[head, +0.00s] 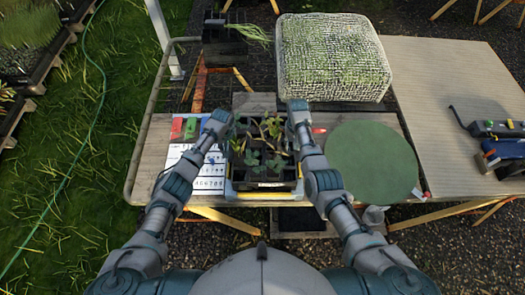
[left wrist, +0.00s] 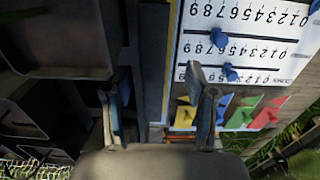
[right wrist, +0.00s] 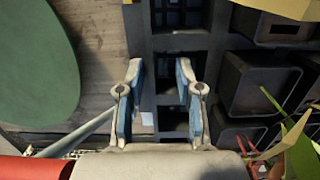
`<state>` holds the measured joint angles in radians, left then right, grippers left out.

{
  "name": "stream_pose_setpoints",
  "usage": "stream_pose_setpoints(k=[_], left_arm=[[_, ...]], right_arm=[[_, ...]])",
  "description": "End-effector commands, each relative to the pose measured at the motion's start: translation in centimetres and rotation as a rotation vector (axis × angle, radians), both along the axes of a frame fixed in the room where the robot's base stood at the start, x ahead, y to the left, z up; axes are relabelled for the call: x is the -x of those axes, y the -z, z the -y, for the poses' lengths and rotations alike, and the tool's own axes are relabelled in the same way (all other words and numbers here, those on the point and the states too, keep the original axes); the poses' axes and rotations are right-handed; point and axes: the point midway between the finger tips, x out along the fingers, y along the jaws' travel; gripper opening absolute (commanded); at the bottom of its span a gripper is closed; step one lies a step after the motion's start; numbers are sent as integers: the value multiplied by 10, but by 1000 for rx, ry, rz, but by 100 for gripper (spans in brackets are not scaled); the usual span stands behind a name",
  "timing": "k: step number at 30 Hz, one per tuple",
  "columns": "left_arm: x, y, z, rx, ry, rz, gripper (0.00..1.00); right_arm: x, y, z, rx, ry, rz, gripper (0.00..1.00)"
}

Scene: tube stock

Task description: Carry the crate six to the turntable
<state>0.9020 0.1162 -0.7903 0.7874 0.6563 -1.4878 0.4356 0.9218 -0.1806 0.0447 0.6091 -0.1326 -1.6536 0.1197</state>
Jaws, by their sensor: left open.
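A dark crate (head: 262,186) of square pots with seedlings sits on the table between my arms; I see no number on it. The turntable, a flat green disc (head: 370,162), lies right of it and also shows in the right wrist view (right wrist: 35,60). My left gripper (head: 229,118) is at the crate's far left side, its fingers apart (left wrist: 160,108) with the crate's dark side wall (left wrist: 152,50) between them. My right gripper (head: 298,107) is at the far right side; its fingers (right wrist: 161,95) are partly apart over the slotted side wall (right wrist: 180,45). Whether they touch it is unclear.
A white number sheet (head: 208,178) with blue, green and red pieces lies left of the crate. A white mesh-covered block (head: 333,60) stands behind right. Dark pots (head: 222,45) with a plant stand at the back. Tools (head: 500,140) lie far right.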

Motion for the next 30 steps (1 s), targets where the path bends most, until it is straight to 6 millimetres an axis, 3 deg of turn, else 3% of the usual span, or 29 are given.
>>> stream_pose_setpoints(k=[6,11,13,30], left_arm=[[1,-3,6,-4,1,3,56],[2,-3,8,-6,2,4,19],[1,-3,7,-4,2,3,1],[0,-8,4,-1,2,6,0]], right_arm=[[1,-1,5,-5,2,2,35],[1,-1,7,-7,2,2,0],[1,-1,6,-5,3,2,0],[-1,-8,2,-3,1,5,0]])
